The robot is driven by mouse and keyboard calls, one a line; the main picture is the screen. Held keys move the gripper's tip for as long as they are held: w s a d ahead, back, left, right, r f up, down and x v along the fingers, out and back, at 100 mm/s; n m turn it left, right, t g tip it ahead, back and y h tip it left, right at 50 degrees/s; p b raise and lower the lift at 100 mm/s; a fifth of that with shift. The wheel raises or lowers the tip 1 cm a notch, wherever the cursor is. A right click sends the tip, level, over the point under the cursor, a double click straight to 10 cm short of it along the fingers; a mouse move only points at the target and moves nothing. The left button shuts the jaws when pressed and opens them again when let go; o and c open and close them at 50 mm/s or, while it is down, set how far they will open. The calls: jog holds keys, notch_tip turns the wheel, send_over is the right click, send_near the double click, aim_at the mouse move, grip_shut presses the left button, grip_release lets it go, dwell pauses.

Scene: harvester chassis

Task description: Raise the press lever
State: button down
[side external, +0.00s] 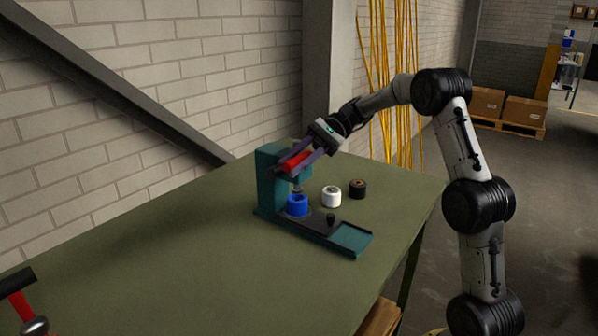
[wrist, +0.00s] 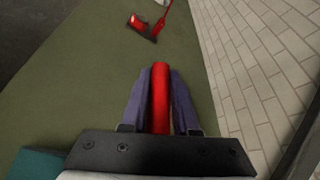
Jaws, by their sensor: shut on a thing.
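The teal press (side external: 268,182) stands on the green table in the side external view. Its red lever (side external: 297,160) is at the top of the press, tilted. My gripper (side external: 288,168) is shut on the lever, with one purple finger along each side. In the wrist view the red lever (wrist: 161,95) lies between the two purple fingers (wrist: 162,100). A blue ring-shaped part (side external: 297,206) sits on the press base under the ram. The lever's pivot is partly hidden by the fingers.
A white part (side external: 331,197) and a black part (side external: 357,188) stand on the table (side external: 150,255) right of the press. A brick wall (side external: 170,80) rises behind. The table's left side is mostly clear.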

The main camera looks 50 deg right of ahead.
jog(key=shift+w+r, duration=0.25)
jog(key=shift+w, duration=0.1)
jog(key=c, duration=0.7)
grip_release()
jog(key=shift+v, duration=3.75)
